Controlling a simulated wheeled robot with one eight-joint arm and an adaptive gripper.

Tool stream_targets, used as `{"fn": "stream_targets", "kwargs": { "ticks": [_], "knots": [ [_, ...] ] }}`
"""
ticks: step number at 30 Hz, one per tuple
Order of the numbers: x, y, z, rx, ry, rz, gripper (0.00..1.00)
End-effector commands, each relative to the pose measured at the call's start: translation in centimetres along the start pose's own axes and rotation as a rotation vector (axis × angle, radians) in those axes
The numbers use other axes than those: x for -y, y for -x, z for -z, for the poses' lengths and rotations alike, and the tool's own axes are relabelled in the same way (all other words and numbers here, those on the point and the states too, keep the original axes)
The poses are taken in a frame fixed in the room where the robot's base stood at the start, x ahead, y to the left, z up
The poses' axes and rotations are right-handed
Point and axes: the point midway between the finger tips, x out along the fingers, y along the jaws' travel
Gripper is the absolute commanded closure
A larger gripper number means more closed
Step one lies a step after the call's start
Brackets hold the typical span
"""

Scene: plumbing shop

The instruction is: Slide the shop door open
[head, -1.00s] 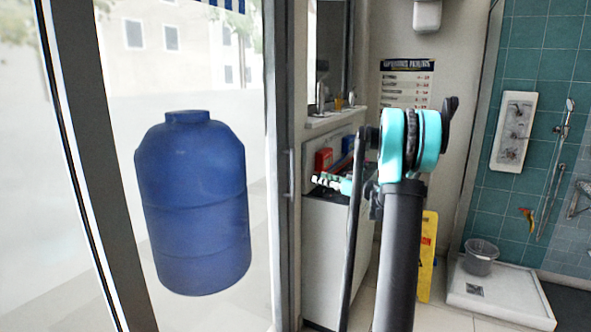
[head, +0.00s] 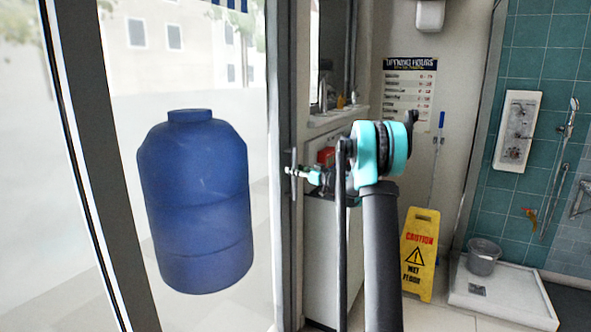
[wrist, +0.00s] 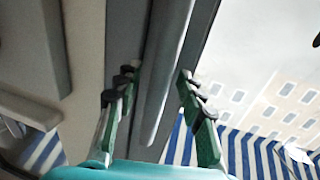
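The shop door is a glass pane in a dark grey frame (head: 281,120) on the left of the head view. Its upright handle (head: 293,176) is a thin bar on the frame's right stile. My gripper (head: 302,172) points left at the handle. In the wrist view my gripper (wrist: 158,88) is open. Its two green fingers stand apart, with the grey handle bar (wrist: 172,70) running between them in the picture. I cannot tell whether either finger touches the bar.
A large blue tank shape (head: 195,205) shows at the door's glass. A yellow wet-floor sign (head: 420,255) stands right of my arm. Beyond it are a shower tray (head: 500,300) with a grey bucket (head: 483,258). A counter (head: 322,250) stands behind the arm.

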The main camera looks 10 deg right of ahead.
Motion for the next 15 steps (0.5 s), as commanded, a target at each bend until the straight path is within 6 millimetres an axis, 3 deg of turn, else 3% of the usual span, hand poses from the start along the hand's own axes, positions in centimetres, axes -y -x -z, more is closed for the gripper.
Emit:
{"fn": "stream_targets", "kwargs": {
  "ticks": [8,15],
  "knots": [
    [0.02,-0.11,0.01,0.000,0.000,0.000,0.62],
    [0.02,-0.09,0.01,0.000,0.000,0.001,0.92]
  ]
}}
